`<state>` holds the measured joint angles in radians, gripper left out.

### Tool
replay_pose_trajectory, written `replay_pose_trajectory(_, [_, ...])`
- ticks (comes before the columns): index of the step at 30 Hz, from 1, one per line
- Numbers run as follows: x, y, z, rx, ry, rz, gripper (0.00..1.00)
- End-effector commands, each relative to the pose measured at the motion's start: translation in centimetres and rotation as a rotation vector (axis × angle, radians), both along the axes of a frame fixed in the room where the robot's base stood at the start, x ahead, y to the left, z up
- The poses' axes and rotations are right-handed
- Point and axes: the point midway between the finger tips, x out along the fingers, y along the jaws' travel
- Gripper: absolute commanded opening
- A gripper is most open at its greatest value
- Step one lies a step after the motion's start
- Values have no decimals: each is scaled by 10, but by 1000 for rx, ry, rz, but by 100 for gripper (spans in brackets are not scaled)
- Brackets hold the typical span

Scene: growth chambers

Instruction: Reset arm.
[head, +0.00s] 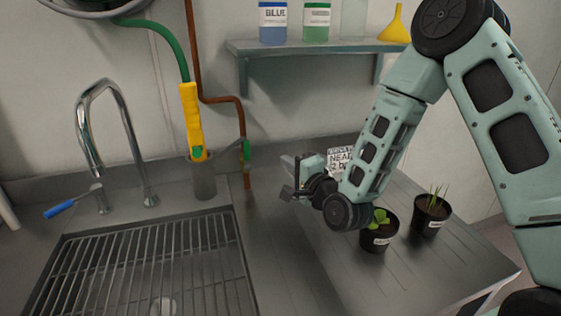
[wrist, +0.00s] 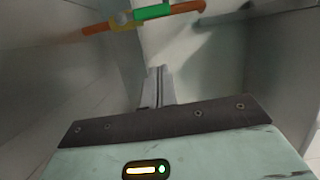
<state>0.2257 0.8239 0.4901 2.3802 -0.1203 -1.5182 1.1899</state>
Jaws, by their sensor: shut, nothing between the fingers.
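My arm reaches in from the right in the head view, with my gripper (head: 288,193) above the counter, to the right of the sink and left of the potted plants. In the wrist view the two fingers of my gripper (wrist: 156,72) lie together, shut, with nothing between them. Part of the fingers is hard to make out in the head view.
Two black pots (head: 376,238) and (head: 432,215) with green plants stand on the counter (head: 440,268) close to my wrist. A printed sign (head: 341,160) stands behind my arm. The sink grid (head: 150,265), faucet (head: 112,120), yellow sprayer (head: 192,120) and shelf (head: 320,47) are around.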

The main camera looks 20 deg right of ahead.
Motion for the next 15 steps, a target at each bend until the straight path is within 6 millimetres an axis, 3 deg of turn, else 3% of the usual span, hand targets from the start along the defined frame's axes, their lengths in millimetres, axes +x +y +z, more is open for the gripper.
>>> replay_pose_trajectory(3, [-12, -3, -1, 0, 1, 1, 0])
replay_pose_trajectory(9, [-19, -3, 0, -4, 2, 4, 0])
replay_pose_trajectory(12, [-21, 7, 0, -57, 27, 36, 0])
replay_pose_trajectory(15, [-29, 29, -3, -189, 84, 113, 0])
